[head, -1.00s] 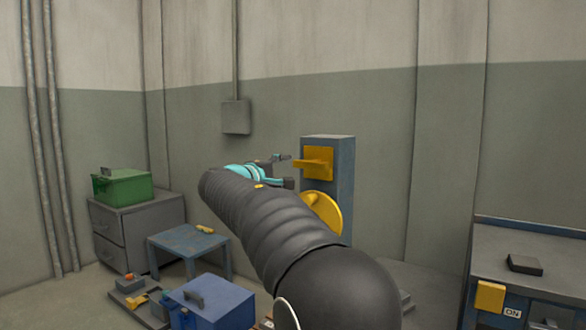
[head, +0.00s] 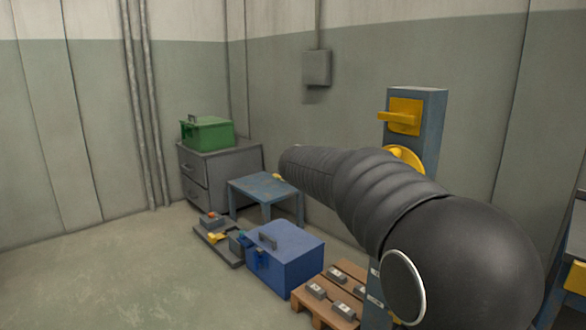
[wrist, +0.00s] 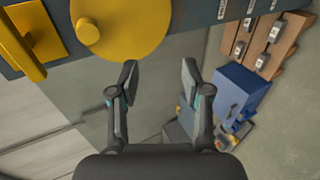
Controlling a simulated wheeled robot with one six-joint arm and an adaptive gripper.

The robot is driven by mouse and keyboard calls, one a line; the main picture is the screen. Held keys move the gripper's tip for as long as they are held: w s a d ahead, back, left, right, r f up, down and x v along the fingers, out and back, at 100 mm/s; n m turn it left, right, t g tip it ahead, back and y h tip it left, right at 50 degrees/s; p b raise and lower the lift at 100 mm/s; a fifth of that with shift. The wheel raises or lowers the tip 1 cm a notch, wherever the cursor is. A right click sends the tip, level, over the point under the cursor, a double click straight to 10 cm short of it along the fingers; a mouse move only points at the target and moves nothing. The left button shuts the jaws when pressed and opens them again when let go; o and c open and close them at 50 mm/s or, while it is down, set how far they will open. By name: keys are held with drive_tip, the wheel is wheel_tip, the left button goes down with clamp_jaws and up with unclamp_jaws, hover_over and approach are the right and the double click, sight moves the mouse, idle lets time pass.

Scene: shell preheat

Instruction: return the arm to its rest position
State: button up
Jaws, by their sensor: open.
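My gripper (wrist: 158,85) is open and empty in the wrist view, its two fingers apart with only floor and wall between them. In the head view my black arm reaches away across the right half, and its gripper end is hidden behind the arm. The blue-grey post (head: 430,125) with a yellow lever (head: 399,118) and a yellow round disc (head: 404,157) stands just behind the arm. In the wrist view the disc (wrist: 140,25) and lever (wrist: 20,48) lie beyond the fingertips, apart from them.
A blue box (head: 290,262) and a wooden pallet (head: 312,302) with several grey blocks stand on the floor. A small blue table (head: 250,187), a grey cabinet (head: 225,172) and a green box (head: 210,134) are behind. The floor at left is clear.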

drive_tip(key=s+f+m+g+y, duration=0.1)
drive_tip(key=s+f+m+y, duration=0.1)
drive_tip(key=s, duration=1.1)
drive_tip(key=s+a+f+m+g+y, duration=0.1)
drive_tip(key=s+f+m+y, duration=0.2)
drive_tip(key=s+f, duration=0.4)
drive_tip(key=s+a+f+m+g+y, duration=0.1)
drive_tip(key=s+f+m+y, duration=0.2)
drive_tip(key=s, duration=1.7)
drive_tip(key=shift+a+f+y, duration=0.25)
drive_tip(key=shift+f+y, duration=0.55)
drive_tip(key=shift+f, duration=0.45)
